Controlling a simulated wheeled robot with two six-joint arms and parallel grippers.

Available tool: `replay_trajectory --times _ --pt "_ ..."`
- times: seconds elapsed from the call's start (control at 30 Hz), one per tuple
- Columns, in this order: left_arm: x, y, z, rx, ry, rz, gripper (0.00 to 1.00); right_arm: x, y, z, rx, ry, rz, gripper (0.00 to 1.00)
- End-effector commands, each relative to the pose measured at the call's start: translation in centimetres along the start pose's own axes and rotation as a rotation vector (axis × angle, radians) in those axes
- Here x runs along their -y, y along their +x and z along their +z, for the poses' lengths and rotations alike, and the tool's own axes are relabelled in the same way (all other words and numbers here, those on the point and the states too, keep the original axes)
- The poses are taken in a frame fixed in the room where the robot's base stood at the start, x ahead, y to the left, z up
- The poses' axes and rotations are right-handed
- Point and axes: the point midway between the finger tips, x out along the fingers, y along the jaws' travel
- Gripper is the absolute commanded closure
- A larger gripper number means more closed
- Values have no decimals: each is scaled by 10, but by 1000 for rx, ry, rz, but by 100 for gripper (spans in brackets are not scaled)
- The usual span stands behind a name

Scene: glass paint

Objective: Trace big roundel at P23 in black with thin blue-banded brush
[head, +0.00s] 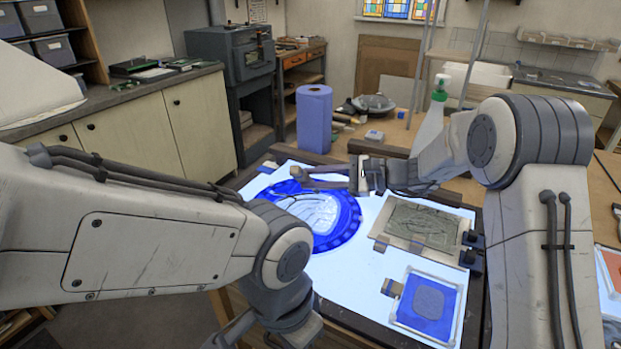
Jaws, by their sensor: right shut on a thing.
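A big blue roundel (345,228) with a paler centre and dark traced lines lies on the lit white panel (350,275). My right gripper (303,178) reaches in from the right, over the far part of the roundel. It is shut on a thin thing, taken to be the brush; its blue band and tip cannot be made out. Whether the tip touches the glass cannot be told. My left gripper (265,335) is low at the bottom edge, partly cut off and away from the roundel; its jaws are unclear. The label P23 cannot be read.
A framed grey-green glass piece (420,223) and a blue square pane (428,303) lie right of the roundel. A blue paper roll (314,118) stands behind the panel. A green-topped bottle (438,92) is behind my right arm. My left arm covers the near left.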

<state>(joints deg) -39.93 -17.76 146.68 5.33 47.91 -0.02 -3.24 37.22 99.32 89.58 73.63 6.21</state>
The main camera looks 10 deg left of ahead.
Motion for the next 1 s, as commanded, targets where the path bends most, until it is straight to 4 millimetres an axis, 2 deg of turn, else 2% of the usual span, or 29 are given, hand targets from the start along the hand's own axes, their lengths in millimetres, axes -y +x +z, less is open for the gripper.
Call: replay_trajectory --times 0.3,0.57,1.0 --pt "0 1 0 0 0 0 100 -1 -18 -4 -1 1 0 100" --pt "0 1 0 0 0 0 100 -2 -24 -4 0 1 0 100" --pt "0 5 0 0 0 0 100 -11 -44 -3 0 0 0 100"
